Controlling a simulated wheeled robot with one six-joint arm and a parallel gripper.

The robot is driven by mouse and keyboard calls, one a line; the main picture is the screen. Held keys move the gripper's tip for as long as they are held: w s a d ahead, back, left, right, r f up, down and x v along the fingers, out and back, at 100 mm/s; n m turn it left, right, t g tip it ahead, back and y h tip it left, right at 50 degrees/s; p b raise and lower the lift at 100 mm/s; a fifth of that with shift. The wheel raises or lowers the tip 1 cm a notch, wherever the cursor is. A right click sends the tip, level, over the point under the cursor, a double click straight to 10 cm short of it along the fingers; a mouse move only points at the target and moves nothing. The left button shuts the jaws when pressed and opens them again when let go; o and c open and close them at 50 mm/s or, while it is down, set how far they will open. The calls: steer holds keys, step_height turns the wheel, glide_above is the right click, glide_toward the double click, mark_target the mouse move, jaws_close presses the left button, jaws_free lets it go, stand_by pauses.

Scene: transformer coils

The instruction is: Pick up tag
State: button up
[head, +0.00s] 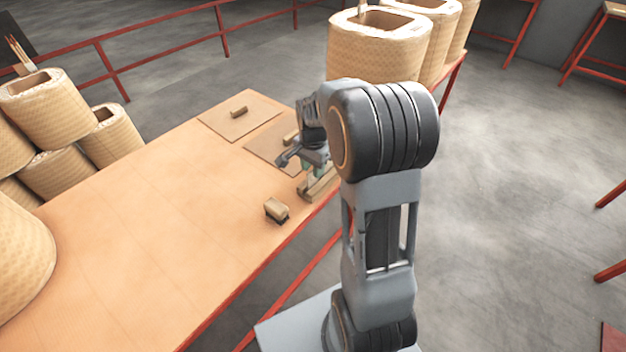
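I cannot tell for certain which small thing is the tag. A small tan block (239,112) lies on the far brown sheet (223,123) on the table. Another tan piece (290,138) shows partly behind my arm, by the second brown sheet (262,152). A tan block with a dark side (276,210) sits on the table, left of and nearer than my gripper. My gripper (306,172) points down close over a tan wooden piece (319,190) near the table's right edge. The fingers are small and partly hidden, so contact and opening are unclear.
The wooden table (130,230) has a large clear area at left and front. Large woven coils (45,108) stand stacked on the left, and more coils (378,45) stand at the back. Red rails (165,47) run behind. Grey floor (510,170) is open at right.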

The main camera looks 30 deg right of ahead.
step_height(320, 180, down, 5)
steer(key=shift+w+d+r+b, duration=0.1)
steer(key=shift+w+b, duration=0.05)
steer(key=shift+b, duration=0.35)
jaws_close()
